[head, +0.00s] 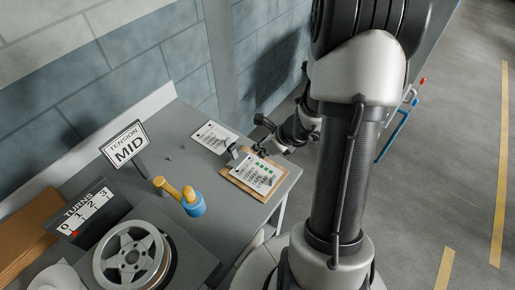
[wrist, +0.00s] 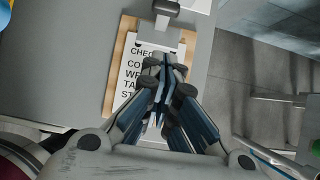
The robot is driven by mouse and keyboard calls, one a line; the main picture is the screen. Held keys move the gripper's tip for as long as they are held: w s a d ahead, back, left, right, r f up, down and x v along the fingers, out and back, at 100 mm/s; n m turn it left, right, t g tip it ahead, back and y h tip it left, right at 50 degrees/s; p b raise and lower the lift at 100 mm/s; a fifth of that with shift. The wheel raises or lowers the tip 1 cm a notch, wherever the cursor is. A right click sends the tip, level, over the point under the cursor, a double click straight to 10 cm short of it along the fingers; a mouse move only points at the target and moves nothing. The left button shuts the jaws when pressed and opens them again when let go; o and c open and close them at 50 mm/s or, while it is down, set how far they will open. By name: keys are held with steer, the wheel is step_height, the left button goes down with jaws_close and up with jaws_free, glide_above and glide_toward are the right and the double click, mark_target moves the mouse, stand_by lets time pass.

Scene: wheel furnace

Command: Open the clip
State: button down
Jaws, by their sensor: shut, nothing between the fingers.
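A brown clipboard (head: 231,178) lies on the grey bench near its right edge, with a printed checklist sheet (head: 262,177) on it. Its grey clip (head: 233,157) is at the upper left end of the board. My gripper (head: 262,147) is above the board's far side. In the wrist view my gripper (wrist: 166,68) is shut and empty, over the sheet, apart from the clip in the picture. It hides part of the text.
Another printed sheet (head: 212,136) lies behind the clipboard. A TENSION sign (head: 127,147), a blue and yellow part (head: 193,204), a TURNS sign (head: 84,211) and a spoked wheel (head: 131,256) stand to the left. Open floor (head: 450,170) is at right.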

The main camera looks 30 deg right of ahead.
mark_target(235, 149)
steer(key=b+x, duration=0.2)
steer(key=x, duration=0.4)
steer(key=shift+a+f, duration=0.1)
steer(key=shift+f, duration=0.15)
steer(key=shift+w+a+f, duration=0.1)
steer(key=shift+w+a, duration=0.15)
steer(key=shift+w, duration=0.4)
steer(key=shift+w+a+f, duration=0.1)
steer(key=shift+w+a, duration=0.1)
steer(key=shift+w, duration=0.45)
steer(key=shift+w+a+f, duration=0.1)
steer(key=shift+w+a, duration=0.15)
steer(key=shift+w, duration=0.35)
steer(key=shift+r, duration=0.1)
